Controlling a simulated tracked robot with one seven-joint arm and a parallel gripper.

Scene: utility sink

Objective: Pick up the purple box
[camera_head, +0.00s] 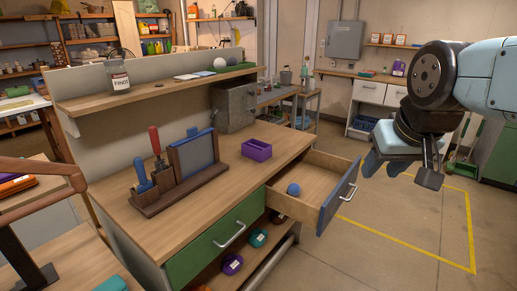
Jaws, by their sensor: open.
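The purple box (257,150) is small and open-topped. It sits on the wooden workbench top (225,190), towards the right side and near the front edge, behind the open drawer. My gripper (402,170) hangs at the right of the picture, in the air over the floor side of the bench, well to the right of the box and apart from it. Its jaws are open and I see nothing between them. The far finger is partly hidden by the near parts of the gripper.
An open drawer (325,183) with a blue ball (293,189) in it juts out between my gripper and the box. A wooden tool rack (180,188) stands left of the box, a grey metal box (233,104) behind it. An upper shelf (150,88) runs along the back.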

